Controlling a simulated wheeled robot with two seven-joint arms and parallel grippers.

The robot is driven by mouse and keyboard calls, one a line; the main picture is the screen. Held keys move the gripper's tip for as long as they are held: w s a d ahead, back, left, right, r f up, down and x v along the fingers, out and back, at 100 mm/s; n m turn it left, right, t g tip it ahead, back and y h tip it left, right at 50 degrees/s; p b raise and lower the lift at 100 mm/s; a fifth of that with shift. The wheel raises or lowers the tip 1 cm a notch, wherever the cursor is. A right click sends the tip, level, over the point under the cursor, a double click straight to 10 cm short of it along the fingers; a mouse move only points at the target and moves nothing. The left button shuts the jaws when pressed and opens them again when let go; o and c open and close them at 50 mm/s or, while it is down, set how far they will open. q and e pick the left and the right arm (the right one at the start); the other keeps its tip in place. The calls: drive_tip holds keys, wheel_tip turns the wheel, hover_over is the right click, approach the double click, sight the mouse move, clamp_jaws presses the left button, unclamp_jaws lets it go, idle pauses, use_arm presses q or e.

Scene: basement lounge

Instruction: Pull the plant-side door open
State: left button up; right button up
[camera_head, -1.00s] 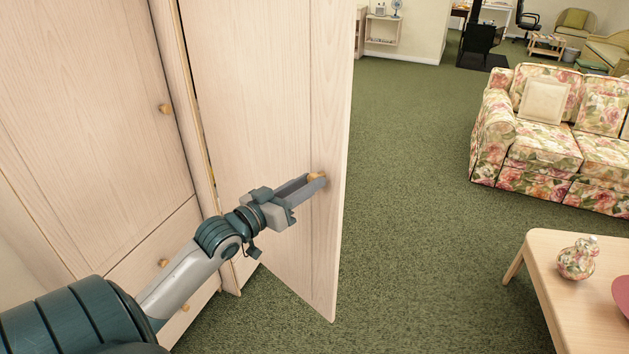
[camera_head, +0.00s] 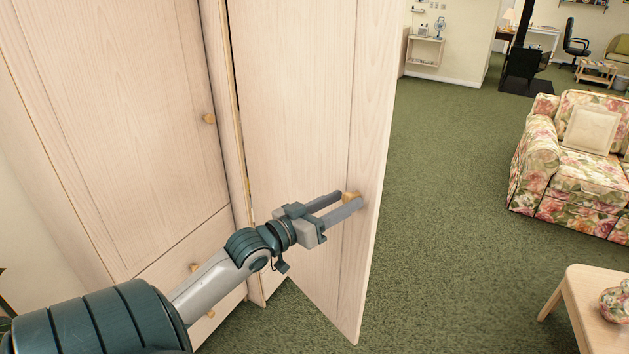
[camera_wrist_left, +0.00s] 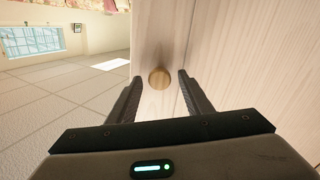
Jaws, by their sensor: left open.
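A pale wood wardrobe door (camera_head: 300,100) stands swung out from the wardrobe, with a dark gap along its hinge side. Its round wooden knob (camera_head: 351,197) is near the free edge. My left gripper (camera_head: 338,203) is open at this knob. In the left wrist view the knob (camera_wrist_left: 159,78) lies between and just beyond the two spread fingers (camera_wrist_left: 158,92), which do not appear to press on it. A second wardrobe door (camera_head: 120,120) at the left is closed, with its own knob (camera_head: 209,118). My right gripper is not in view.
Drawers (camera_head: 195,240) sit under the closed door. A floral sofa (camera_head: 575,185) and a low wooden table (camera_head: 590,290) stand at the right. Green carpet (camera_head: 450,200) is clear between them and the open door. A bit of leaf (camera_head: 3,318) shows at the lower left edge.

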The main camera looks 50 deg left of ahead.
use_arm(q)
drive_tip(key=shift+s+f, duration=0.15)
drive_tip(key=shift+s, duration=0.35)
drive_tip(key=s+a+b, duration=0.1)
drive_tip(key=s+b, duration=0.2)
drive_tip(key=s, duration=1.3)
drive_tip(key=shift+a, duration=0.35)
drive_tip(key=shift+s, duration=0.1)
